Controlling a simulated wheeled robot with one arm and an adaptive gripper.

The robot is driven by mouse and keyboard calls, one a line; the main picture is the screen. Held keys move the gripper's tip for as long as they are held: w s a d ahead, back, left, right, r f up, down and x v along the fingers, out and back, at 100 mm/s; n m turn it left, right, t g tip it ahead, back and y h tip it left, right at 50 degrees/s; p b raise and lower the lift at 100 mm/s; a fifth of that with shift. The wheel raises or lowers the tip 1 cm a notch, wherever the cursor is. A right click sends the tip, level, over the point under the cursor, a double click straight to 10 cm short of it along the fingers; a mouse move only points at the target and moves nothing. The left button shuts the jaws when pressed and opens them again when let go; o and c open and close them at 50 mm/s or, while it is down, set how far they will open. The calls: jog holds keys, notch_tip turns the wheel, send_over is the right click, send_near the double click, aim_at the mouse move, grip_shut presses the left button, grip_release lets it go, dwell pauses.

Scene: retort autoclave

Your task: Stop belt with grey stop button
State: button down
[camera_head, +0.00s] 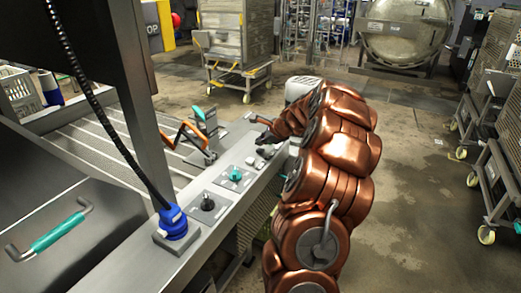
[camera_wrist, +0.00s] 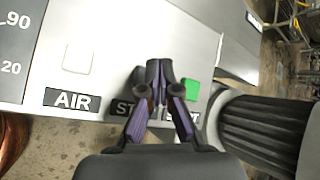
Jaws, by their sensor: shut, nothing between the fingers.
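My gripper (camera_wrist: 160,80) is shut and empty in the wrist view, its dark fingertips together in front of the light grey control panel (camera_wrist: 105,30). A label starting "ST" (camera_wrist: 124,108) is partly covered by the fingers. The grey stop button does not show clearly; the fingers cover the area above that label. Whether the fingertips touch the panel cannot be told. A green button (camera_wrist: 192,90) is just right of the fingertips. In the head view my gripper (camera_head: 266,140) is over the far part of the long metal console (camera_head: 222,188), small and dark.
A pale square button (camera_wrist: 78,57) sits above the "AIR" label (camera_wrist: 75,100). A large ribbed black knob (camera_wrist: 262,130) is close on the right. The slatted belt (camera_head: 95,140) runs left of the console. A teal knob (camera_head: 236,175) and blue connector (camera_head: 173,222) stand on the console.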

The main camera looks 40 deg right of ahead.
aim_at(261, 150)
jog(key=shift+f, duration=0.1)
dwell(0.7)
jog(key=shift+f, duration=0.3)
jog(key=shift+f, duration=0.55)
dwell(0.9)
jog(key=shift+r, duration=0.15)
jog(key=shift+r+p, duration=0.8)
jog(key=shift+p, duration=0.25)
notch_tip(261, 150, up, 5)
jog(key=p, duration=0.4)
jog(key=shift+p, duration=0.3)
dwell(0.5)
